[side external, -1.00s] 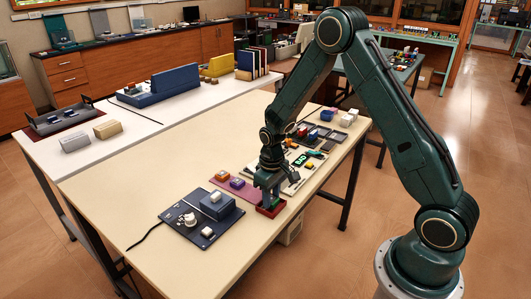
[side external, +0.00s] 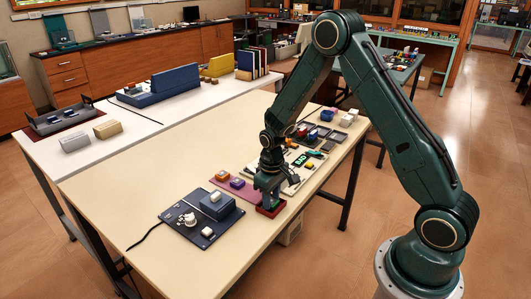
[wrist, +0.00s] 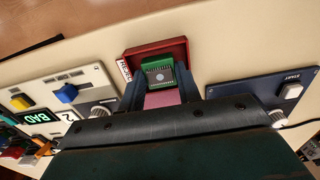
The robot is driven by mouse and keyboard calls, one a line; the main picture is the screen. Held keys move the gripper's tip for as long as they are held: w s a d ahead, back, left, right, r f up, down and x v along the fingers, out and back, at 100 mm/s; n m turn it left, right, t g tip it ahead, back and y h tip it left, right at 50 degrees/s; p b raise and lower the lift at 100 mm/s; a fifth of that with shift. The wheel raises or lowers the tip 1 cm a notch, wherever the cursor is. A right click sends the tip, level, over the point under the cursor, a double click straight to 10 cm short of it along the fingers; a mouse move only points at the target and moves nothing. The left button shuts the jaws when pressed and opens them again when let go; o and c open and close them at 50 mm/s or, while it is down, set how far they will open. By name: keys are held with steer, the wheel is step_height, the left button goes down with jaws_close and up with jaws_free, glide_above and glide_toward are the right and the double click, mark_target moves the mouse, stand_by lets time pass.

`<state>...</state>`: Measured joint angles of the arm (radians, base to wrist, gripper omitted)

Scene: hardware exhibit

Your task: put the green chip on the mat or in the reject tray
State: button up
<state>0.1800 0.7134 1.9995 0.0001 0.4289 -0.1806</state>
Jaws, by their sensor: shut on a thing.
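My gripper (wrist: 160,78) is shut on the green chip (wrist: 158,66), which has a grey square centre. In the wrist view the chip overlaps the red reject tray (wrist: 181,44), which carries a white label. Whether the chip touches the tray floor, I cannot tell. In the side view my gripper (side external: 268,195) points down over the red tray (side external: 268,212) near the table's front edge; its fingers mostly hide the chip. The maroon-pink mat (side external: 246,194) lies just left of the tray, with an orange chip (side external: 222,175) and a purple chip (side external: 237,183) on it.
A dark panel (side external: 187,228) with a blue-grey block, a knob and a START button stands left of the mat. A light panel (wrist: 88,80) with yellow and blue parts and a display reading BAD (wrist: 36,117) is on the other side.

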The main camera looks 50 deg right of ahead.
steer(key=o, duration=0.9)
steer(key=shift+c, duration=0.5)
steer(key=shift+r, duration=0.45)
steer(key=shift+o, duration=1)
steer(key=shift+r, duration=3.25)
